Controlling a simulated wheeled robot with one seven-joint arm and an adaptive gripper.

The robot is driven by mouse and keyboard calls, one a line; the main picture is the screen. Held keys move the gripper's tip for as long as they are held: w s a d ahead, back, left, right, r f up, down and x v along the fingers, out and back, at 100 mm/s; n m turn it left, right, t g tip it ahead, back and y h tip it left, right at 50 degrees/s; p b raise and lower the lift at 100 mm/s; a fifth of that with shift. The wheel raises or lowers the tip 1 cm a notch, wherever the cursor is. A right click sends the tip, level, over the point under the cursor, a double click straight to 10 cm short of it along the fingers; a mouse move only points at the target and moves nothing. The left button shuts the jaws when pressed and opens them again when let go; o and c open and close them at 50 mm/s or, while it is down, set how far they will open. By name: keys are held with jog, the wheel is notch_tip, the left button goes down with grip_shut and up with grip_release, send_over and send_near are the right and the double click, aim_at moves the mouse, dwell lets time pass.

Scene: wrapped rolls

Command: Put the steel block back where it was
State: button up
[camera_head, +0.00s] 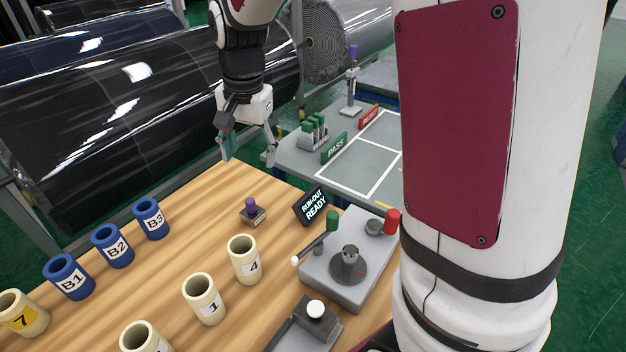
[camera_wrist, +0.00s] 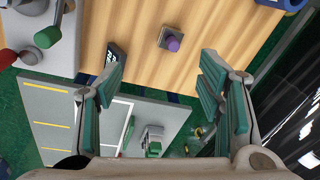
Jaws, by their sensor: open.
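A small metal-grey block with a purple knob (camera_head: 251,213) stands upright on the wooden table near its far edge. It also shows in the wrist view (camera_wrist: 170,39), beyond and between my fingertips. A second dark block with a white knob (camera_head: 316,312) sits on a grey plate at the table's front. I cannot tell for certain which one is the steel block. My gripper (camera_head: 249,155) is open and empty, above and behind the purple-knobbed block, near the table's far edge. In the wrist view my gripper (camera_wrist: 160,75) has its fingers wide apart, touching nothing.
A grey fixture (camera_head: 348,285) with green and red knobs stands right of several cream cups (camera_head: 204,300). Blue cups (camera_head: 113,247) line the left. A "RUN-OUT READY" display (camera_head: 311,204) is near the block. Beyond is a grey table (camera_head: 342,178) with PASS and red signs.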

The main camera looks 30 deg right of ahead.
jog(key=s+r+n+t, duration=0.2)
jog(key=s+r+n, duration=0.2)
jog(key=s, duration=0.7)
jog(key=s+r+n+t, duration=0.1)
jog(key=s+r+n, duration=0.4)
jog(key=s, duration=0.7)
jog(key=shift+s+n+t, duration=0.3)
jog(key=shift+t, duration=0.1)
